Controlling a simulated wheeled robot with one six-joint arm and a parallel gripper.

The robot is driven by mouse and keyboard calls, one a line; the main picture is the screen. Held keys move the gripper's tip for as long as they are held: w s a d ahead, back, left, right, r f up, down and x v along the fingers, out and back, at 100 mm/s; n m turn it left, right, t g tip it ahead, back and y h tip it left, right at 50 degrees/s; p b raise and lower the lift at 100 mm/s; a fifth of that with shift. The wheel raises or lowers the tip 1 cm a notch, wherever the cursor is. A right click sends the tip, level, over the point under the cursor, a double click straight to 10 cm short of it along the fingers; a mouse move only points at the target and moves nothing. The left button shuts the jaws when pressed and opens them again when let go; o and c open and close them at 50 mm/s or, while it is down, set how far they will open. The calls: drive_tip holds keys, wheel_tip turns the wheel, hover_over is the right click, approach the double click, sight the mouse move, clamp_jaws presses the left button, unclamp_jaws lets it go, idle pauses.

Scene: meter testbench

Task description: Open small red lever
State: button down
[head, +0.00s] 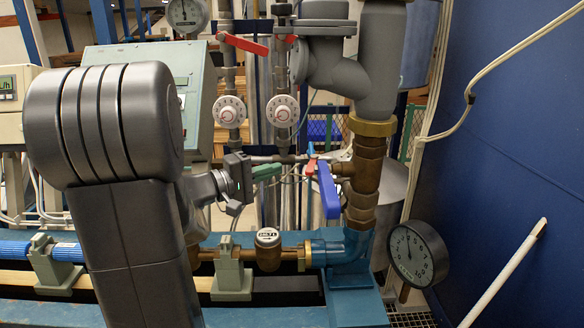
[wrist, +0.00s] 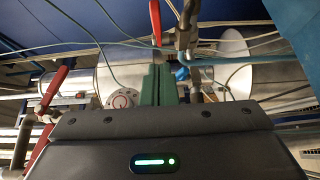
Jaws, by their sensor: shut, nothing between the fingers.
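The small red lever (head: 310,167) shows in the head view as a short red piece beside the brass valve, just left of the blue lever (head: 328,190). In the wrist view a red handle (wrist: 155,22) stands upright just past the fingertips, and appears to be the same lever. My gripper (head: 280,168) has green fingers that point right toward the lever. The fingers (wrist: 158,68) are shut together and empty. Whether the tips touch the lever, I cannot tell.
Two larger red levers (head: 243,44) (head: 287,38) sit higher on the vertical pipes, above white dials (head: 229,111) (head: 282,110). A brass pipe with a meter (head: 267,238) runs below. A round gauge (head: 412,253) and a blue wall (head: 515,130) are at right.

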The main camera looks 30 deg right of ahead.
sight(312, 165)
drive_tip(key=s+d, duration=0.2)
drive_tip(key=d, duration=0.1)
drive_tip(key=d+p, duration=0.1)
drive_tip(key=shift+s+d, duration=0.15)
drive_tip(key=shift+s, duration=0.25)
drive_tip(key=s+b, duration=0.1)
drive_tip(key=b, duration=0.2)
drive_tip(key=s+b, duration=0.1)
drive_tip(key=b, duration=0.2)
drive_tip(key=shift+d, duration=0.4)
drive_tip(key=shift+w, duration=0.1)
